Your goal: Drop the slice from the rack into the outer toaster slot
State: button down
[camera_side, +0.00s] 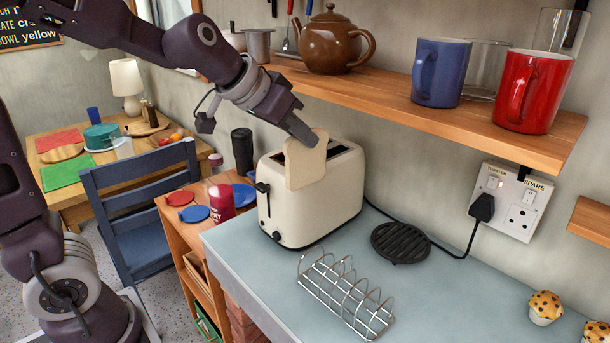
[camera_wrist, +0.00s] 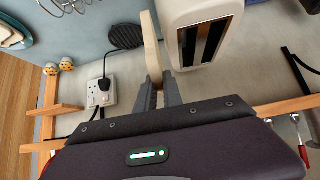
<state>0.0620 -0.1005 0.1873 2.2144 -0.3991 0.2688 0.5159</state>
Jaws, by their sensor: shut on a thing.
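My gripper (camera_side: 302,132) is shut on the top of a pale bread slice (camera_side: 305,165) and holds it upright. In the side view the slice overlaps the upper near side of the cream toaster (camera_side: 315,212). In the wrist view the slice (camera_wrist: 152,45) shows edge-on between my fingertips (camera_wrist: 158,88), left of the toaster (camera_wrist: 178,12) and not over its slots. The two dark slots (camera_wrist: 215,40) lie side by side; the nearer one (camera_wrist: 187,45) faces the slice. The wire rack (camera_side: 345,296) stands empty on the counter; only part of it shows in the wrist view (camera_wrist: 65,5).
A wooden shelf (camera_side: 450,118) with a brown teapot (camera_side: 332,45), a blue mug (camera_side: 440,72) and a red mug (camera_side: 532,92) hangs above the toaster. A black trivet (camera_side: 400,242) and muffins (camera_side: 545,307) are on the counter (camera_side: 440,300). The counter front is mostly clear.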

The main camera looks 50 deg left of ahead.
jog(key=w+a+r, duration=0.1)
jog(key=a+r, duration=0.2)
jog(key=a, duration=3.3)
jog(key=w+d+f, duration=0.2)
jog(key=d, duration=0.5)
jog(key=w+d+f+n+h, duration=0.1)
jog(key=w+d+f, duration=0.1)
jog(key=d, duration=0.4)
jog(key=w+d+f+t+h, duration=0.1)
jog(key=w+d+f, duration=0.1)
jog(key=d, duration=0.5)
jog(key=shift+d+n, duration=0.35)
jog(key=shift+n, duration=0.05)
jog(key=shift+w+d+f, duration=0.15)
jog(key=shift+f, duration=0.5)
jog(key=shift+w+d+f+m+g+y, duration=0.2)
jog(key=shift+d+f+m+y, duration=0.15)
jog(key=shift+d+f+y, duration=0.35)
jog(key=shift+w+d+f+m+g+y, duration=0.1)
jog(key=shift+d+f+m+g+y, duration=0.2)
jog(key=shift+d+f+y, duration=0.35)
